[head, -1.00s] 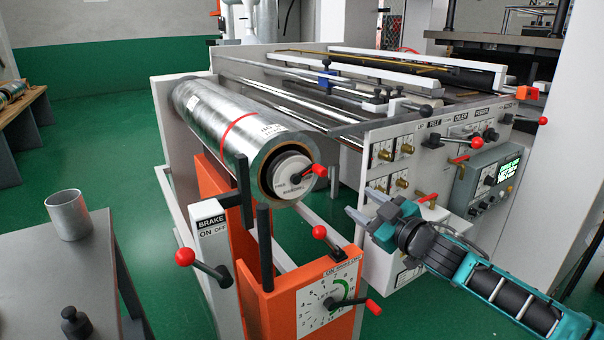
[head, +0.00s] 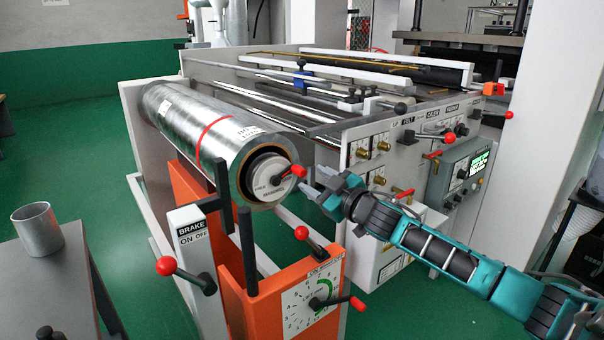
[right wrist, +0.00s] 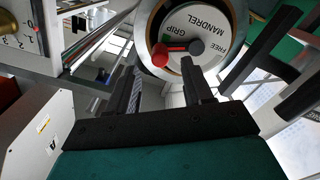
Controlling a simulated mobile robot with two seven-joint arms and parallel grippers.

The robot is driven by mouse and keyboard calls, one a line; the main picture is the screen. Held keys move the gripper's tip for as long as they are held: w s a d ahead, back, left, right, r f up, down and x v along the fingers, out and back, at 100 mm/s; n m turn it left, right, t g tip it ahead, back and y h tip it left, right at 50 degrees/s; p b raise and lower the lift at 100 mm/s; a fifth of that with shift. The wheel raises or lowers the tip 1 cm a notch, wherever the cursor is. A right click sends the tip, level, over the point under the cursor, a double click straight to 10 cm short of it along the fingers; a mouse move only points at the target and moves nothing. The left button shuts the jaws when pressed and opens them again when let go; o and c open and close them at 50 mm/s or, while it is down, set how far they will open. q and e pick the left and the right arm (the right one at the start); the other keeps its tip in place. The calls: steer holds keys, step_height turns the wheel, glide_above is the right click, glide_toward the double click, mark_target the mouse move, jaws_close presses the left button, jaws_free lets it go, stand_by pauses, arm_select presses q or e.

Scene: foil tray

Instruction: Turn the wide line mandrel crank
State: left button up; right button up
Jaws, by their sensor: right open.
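The mandrel crank (head: 290,173) is a short lever with a red knob on the round white end face of the foil roll's mandrel (head: 266,190). In the right wrist view the red crank knob (right wrist: 160,56) points left from a dark hub, with the words FREE, GRIP and MANDREL on the face. My right gripper (head: 312,189) is open and empty, just right of the crank and a little below it. In the right wrist view its two dark fingers (right wrist: 160,92) stand apart below the crank, not touching it. My left gripper is not in view.
The large foil roll (head: 195,125) with a red band lies on the machine. An orange stand (head: 265,285) with a dial and red-knobbed levers is below. A brake lever (head: 168,266) stands left of it. A control panel (head: 400,150) with knobs is behind my right arm.

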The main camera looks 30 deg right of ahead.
mark_target(304, 174)
steer(key=shift+w+a, duration=0.2)
steer(key=shift+w, duration=2.65)
steer(key=shift+c, duration=0.2)
jaws_close()
